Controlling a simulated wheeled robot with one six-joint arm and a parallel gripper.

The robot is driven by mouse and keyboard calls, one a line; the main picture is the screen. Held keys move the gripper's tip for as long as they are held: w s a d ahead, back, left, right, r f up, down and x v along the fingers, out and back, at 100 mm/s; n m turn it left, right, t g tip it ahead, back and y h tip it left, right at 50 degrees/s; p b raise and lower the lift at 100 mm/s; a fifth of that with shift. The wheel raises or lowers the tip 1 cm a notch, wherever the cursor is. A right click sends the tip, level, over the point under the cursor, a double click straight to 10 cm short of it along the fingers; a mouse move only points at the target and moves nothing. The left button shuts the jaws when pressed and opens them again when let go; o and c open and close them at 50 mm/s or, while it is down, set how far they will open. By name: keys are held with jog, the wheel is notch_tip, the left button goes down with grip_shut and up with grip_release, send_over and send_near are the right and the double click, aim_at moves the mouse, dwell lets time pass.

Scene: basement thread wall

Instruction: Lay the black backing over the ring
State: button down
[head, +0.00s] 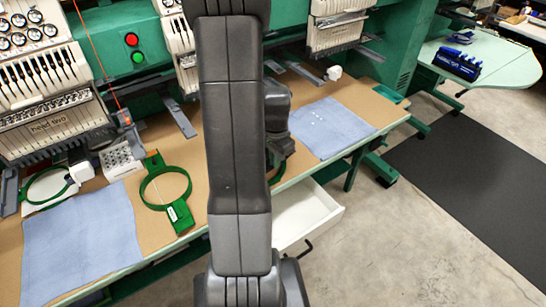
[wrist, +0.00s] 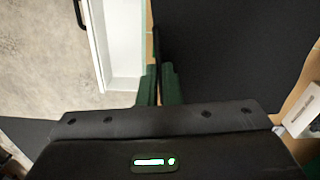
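The green ring, a hoop with a handle block (head: 180,214), lies on the brown worktop in the head view, left of my arm, with bare worktop showing inside it. The backing is not recognisable in the head view.
An open white drawer (head: 318,215) juts out below the worktop (head: 225,180) and shows in the wrist view (wrist: 122,45). Blue cloths lie left (head: 80,240) and right (head: 330,127). A white rack (head: 120,162) stands behind the ring. Embroidery heads line the back.

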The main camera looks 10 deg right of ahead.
aim_at(275, 178)
jog(key=shift+w+d+f, duration=0.1)
jog(key=shift+w+d, duration=0.05)
jog(key=shift+w, duration=0.1)
jog(key=shift+s+f+b, duration=0.1)
jog(key=shift+f+b, duration=0.3)
jog(key=shift+b, duration=0.05)
jog(key=shift+f+b, duration=1.65)
jog(key=shift+f, duration=0.6)
jog(key=c, duration=1.5)
grip_release()
jog(key=shift+c, duration=0.2)
jog(key=shift+r, duration=0.1)
notch_tip(275, 178, up, 14)
jog(key=shift+f, duration=0.25)
